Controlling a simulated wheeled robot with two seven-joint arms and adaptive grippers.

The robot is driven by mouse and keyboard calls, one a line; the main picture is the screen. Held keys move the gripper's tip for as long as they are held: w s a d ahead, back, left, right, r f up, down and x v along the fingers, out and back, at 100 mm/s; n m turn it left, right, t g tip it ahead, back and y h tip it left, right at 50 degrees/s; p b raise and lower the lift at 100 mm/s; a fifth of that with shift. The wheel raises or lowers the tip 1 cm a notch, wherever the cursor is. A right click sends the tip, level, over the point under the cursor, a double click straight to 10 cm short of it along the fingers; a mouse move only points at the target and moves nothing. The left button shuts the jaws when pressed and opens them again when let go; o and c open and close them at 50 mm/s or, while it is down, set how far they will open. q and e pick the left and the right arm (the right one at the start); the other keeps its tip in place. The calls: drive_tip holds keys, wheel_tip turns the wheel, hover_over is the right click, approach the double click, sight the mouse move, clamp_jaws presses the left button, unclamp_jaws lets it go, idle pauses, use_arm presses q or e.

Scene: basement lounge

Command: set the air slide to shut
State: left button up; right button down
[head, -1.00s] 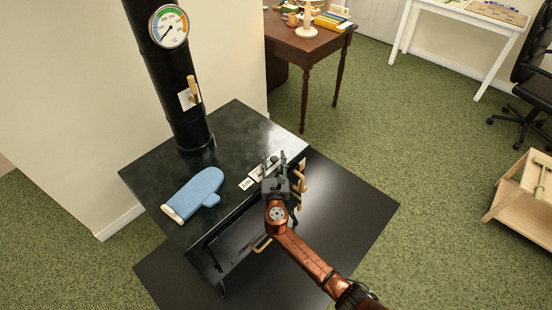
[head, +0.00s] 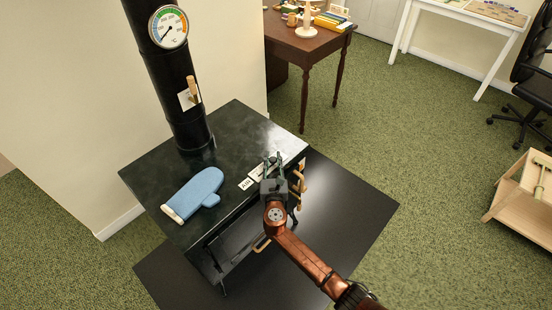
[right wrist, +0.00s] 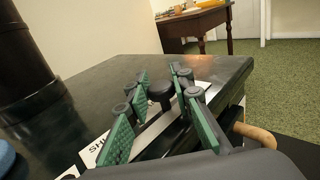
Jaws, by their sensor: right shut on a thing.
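The air slide is a pale strip (head: 258,174) on the stove's front top edge, beside a label reading "AIR" (head: 246,184). In the right wrist view its round black knob (right wrist: 160,88) stands up from the metal strip (right wrist: 158,130). A white plate with letters starting "SH" (right wrist: 95,153) lies at the left end, partly hidden by a finger. My right gripper (head: 273,160) is over the slide, its green-padded fingers (right wrist: 161,78) on either side of the knob and shut on it. In the head view the gripper hides the knob. My left gripper is not in view.
A blue oven mitt (head: 195,194) lies on the dark stove top (head: 235,130), left of the slide. The black flue pipe (head: 180,95) carries a dial thermometer (head: 168,27) and a wooden-handled damper (head: 192,90). A wooden handle (head: 298,180) is right of my gripper.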

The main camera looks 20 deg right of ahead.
sight(258, 177)
drive_tip(key=s+a, duration=0.1)
drive_tip(key=a, duration=0.1)
drive_tip(key=s+a+p, duration=0.1)
drive_tip(key=a, duration=0.1)
drive_tip(key=a+p, duration=0.1)
drive_tip(key=a, duration=0.1)
drive_tip(key=shift+s+a, duration=0.25)
drive_tip(key=shift+s, duration=0.15)
drive_tip(key=shift+s+a, duration=0.15)
drive_tip(key=shift+a, duration=0.15)
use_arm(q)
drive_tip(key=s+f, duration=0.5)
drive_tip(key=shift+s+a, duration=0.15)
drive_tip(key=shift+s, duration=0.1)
use_arm(e)
drive_tip(key=shift+f, duration=0.15)
drive_tip(key=shift+a, duration=0.1)
drive_tip(key=c, duration=2)
unclamp_jaws()
drive_tip(key=shift+c, duration=0.2)
drive_tip(key=shift+o, duration=0.8)
drive_tip(key=shift+s+a, duration=0.1)
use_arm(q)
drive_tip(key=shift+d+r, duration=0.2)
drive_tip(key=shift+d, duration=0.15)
use_arm(e)
drive_tip(key=shift+o, duration=1.1)
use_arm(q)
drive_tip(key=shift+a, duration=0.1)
